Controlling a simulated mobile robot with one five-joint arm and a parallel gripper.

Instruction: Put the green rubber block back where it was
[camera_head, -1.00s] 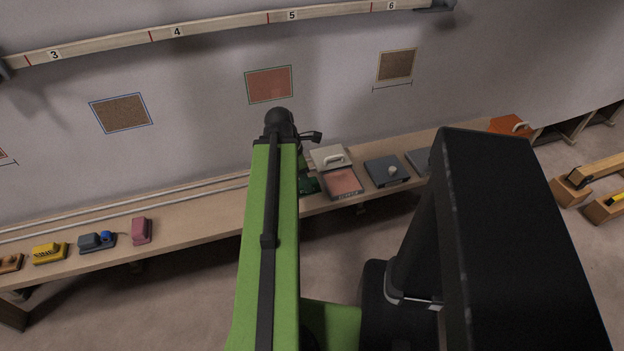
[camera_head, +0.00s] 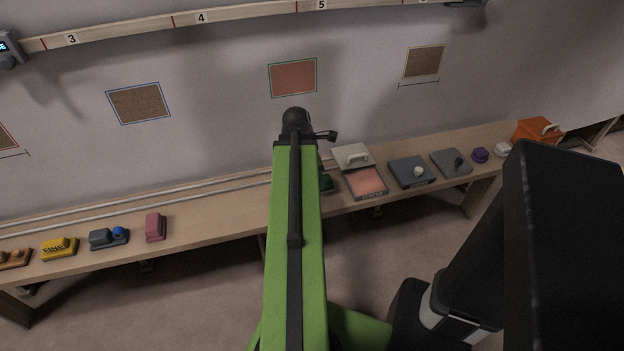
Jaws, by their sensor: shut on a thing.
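The green rubber block (camera_head: 327,184) is dark green and shows only in part, past the right edge of my green arm, over the bench beside a salmon-topped pad. My arm reaches away from me to its black wrist (camera_head: 296,122). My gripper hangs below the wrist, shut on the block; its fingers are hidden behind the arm. I cannot tell whether the block touches the bench.
The long wooden bench (camera_head: 205,226) runs along the wall. Left are a pink block (camera_head: 155,227), a grey-blue sander (camera_head: 108,238) and a yellow block (camera_head: 60,248). Right are a salmon pad (camera_head: 367,183), a white-handled board (camera_head: 352,157), grey boards (camera_head: 411,172) and an orange box (camera_head: 537,131).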

